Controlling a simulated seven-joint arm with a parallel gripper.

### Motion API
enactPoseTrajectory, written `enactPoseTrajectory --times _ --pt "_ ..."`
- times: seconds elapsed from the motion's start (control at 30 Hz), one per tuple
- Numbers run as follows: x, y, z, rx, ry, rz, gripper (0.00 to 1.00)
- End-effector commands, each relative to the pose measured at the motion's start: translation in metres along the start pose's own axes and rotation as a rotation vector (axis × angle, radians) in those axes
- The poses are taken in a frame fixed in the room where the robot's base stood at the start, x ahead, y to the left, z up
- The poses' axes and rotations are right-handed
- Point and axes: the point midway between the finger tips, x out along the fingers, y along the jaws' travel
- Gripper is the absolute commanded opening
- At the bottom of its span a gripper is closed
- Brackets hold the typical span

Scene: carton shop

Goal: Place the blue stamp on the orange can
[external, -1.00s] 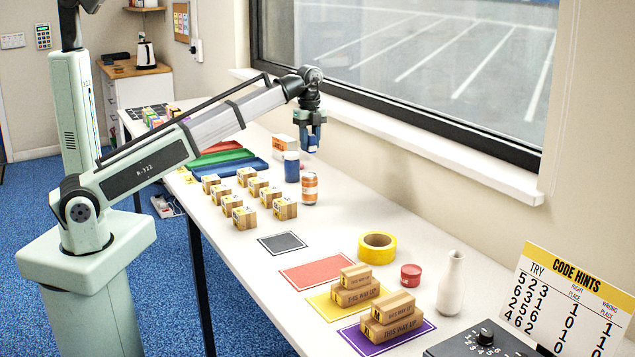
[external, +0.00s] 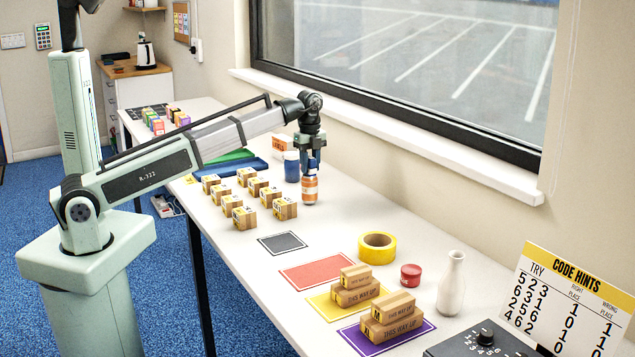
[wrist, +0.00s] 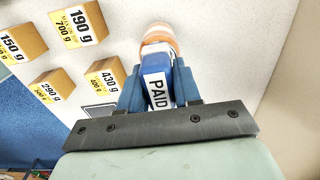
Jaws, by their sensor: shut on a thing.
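The blue stamp (wrist: 157,85), with a white "PAID" label, is held between the fingers of my gripper (wrist: 150,92) in the wrist view. In the external view my gripper (external: 310,158) is directly above the orange can (external: 310,189), and the stamp is mostly hidden between the fingers. The can stands upright on the table, with an orange and pale band. In the wrist view the can (wrist: 158,36) shows just beyond the stamp. The stamp's lower end is at or just above the can's top; I cannot tell whether they touch.
A dark blue can (external: 291,166) stands close behind the orange can. Several small labelled cartons (external: 285,208) stand to its left. A grey mat (external: 282,243), yellow tape roll (external: 377,246) and white vase (external: 451,284) lie nearer the front. The table right of the can is clear.

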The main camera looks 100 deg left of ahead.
Motion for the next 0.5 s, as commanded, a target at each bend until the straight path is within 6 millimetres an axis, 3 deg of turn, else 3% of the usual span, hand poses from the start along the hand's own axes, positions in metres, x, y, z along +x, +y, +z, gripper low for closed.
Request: enactPoseTrajectory --times 0.07,0.1,0.33,0.5 --pt "0.0024 0.0002 0.0 0.0 0.0 0.0 0.02" --pt "0.0019 0.0001 0.0 0.0 0.0 0.0 0.37" --pt "0.0017 0.0001 0.0 0.0 0.0 0.0 0.58" --pt "0.0016 0.0001 0.0 0.0 0.0 0.0 0.58"
